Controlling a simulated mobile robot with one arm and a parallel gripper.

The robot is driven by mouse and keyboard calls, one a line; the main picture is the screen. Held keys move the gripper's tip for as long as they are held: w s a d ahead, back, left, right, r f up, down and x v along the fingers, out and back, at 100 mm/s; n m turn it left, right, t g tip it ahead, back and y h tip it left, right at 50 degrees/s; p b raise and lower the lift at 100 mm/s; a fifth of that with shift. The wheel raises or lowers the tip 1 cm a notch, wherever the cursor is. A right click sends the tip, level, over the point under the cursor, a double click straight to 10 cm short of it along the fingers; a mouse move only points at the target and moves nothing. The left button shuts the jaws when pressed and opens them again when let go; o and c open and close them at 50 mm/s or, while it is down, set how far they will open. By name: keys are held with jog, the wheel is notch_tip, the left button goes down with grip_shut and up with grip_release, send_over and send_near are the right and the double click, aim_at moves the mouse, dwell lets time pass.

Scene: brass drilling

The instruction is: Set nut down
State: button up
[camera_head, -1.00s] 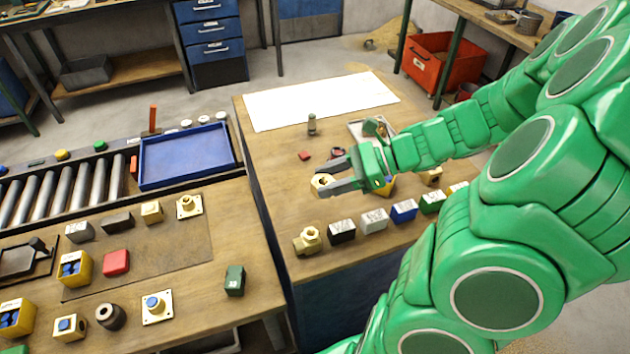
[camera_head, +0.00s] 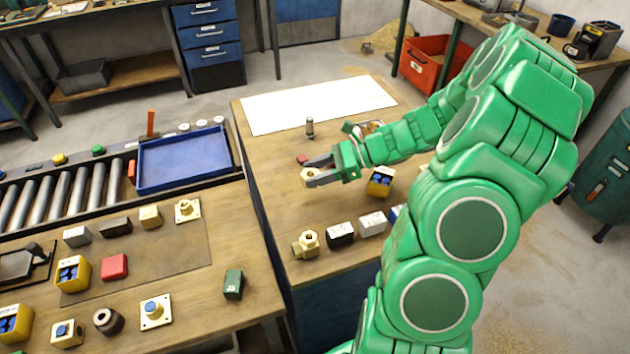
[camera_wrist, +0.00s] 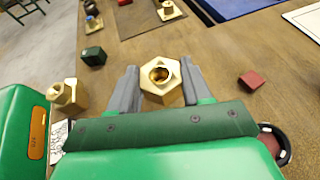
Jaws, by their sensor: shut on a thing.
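The brass nut (camera_wrist: 161,80) is hexagonal with a round hole and sits between the two grey fingers of my gripper (camera_wrist: 160,88) in the wrist view. In the head view my gripper (camera_head: 314,174) is shut on the nut (camera_head: 309,174), over the right-hand wooden bench (camera_head: 265,180). I cannot tell whether the nut touches the bench top.
A brass fitting (camera_head: 306,243) and labelled blocks (camera_head: 341,233) line the bench's front. A small red block (camera_head: 302,159) lies just behind my gripper, with a grey-green cylinder (camera_head: 310,128) farther back. A white sheet (camera_head: 318,106) covers the back. Bare wood lies left of the nut.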

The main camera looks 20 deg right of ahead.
aim_at(315, 191)
jog(key=shift+w+f, duration=0.6)
jog(key=shift+f, duration=0.2)
jog(key=shift+w+f, duration=0.1)
jog(key=shift+f, duration=1.4)
jog(key=shift+f, duration=0.2)
jog(key=o, duration=1.4)
jog(key=shift+r, duration=0.1)
